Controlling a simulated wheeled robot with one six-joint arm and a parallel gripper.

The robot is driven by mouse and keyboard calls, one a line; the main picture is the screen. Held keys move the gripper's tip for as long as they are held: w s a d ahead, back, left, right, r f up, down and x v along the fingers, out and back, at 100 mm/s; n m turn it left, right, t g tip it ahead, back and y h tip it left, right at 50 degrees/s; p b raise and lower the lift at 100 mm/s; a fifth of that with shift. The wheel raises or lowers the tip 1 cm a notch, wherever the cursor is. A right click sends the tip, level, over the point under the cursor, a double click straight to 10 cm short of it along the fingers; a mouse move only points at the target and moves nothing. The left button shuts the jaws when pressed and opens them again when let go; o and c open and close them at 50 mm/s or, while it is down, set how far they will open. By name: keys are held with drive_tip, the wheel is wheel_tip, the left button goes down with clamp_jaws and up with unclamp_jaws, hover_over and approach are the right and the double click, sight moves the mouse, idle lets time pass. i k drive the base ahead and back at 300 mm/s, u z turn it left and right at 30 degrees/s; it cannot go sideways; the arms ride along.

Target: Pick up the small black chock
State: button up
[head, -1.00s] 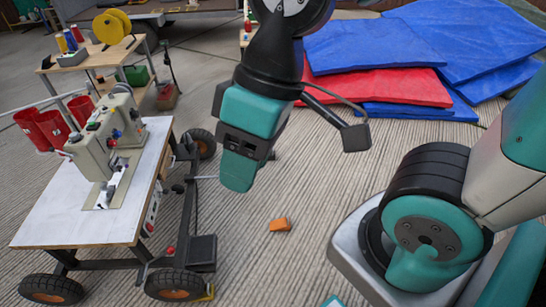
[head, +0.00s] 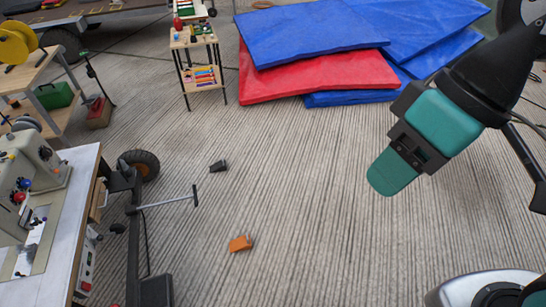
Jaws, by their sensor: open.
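The small black chock (head: 218,166) lies on the grooved concrete floor in the head view, left of the middle. It is a dark wedge, apart from everything around it, a little right of the sewing cart's wheel. My gripper (head: 392,172) is at the right of the view, raised above the floor and well to the right of the chock. It points down and to the left. Its teal finger shows from the side, and nothing is seen in it; it is open.
An orange chock (head: 240,244) lies nearer on the floor. The sewing machine cart (head: 60,215) stands at the left, its T-shaped handle (head: 170,203) reaching out between the two chocks. Blue and red mats (head: 310,75) and a small shelf (head: 203,73) stand behind. The middle floor is clear.

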sight(221, 166)
drive_tip(key=z, duration=0.2)
drive_tip(key=i, duration=3.8)
drive_tip(key=u, duration=3)
